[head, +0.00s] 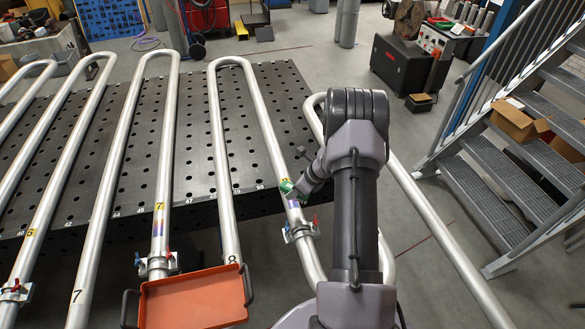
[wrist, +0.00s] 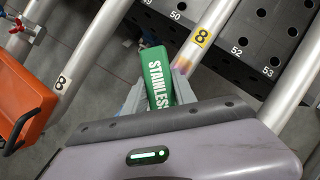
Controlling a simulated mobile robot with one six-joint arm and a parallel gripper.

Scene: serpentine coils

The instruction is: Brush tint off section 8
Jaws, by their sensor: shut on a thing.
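My gripper (head: 289,188) is shut on a green brush handle marked STAINLESS (wrist: 155,75), which lies between the two grey fingers in the wrist view. The bristles are hidden. The handle is beside the steel pipe of section 8 (head: 262,125); I cannot tell whether the brush touches it. This pipe carries a yellow 8 label (wrist: 201,38). A purple and yellowish tint patch (wrist: 182,63) shows on it just below the label, close to the right finger. In the head view the purple tint (head: 294,205) shows just below the gripper.
A black perforated table (head: 190,150) lies under the pipes. An orange tray (head: 195,302) stands at the front. Section 7 also has a tint patch (head: 158,224). Metal stairs (head: 520,180) stand at right.

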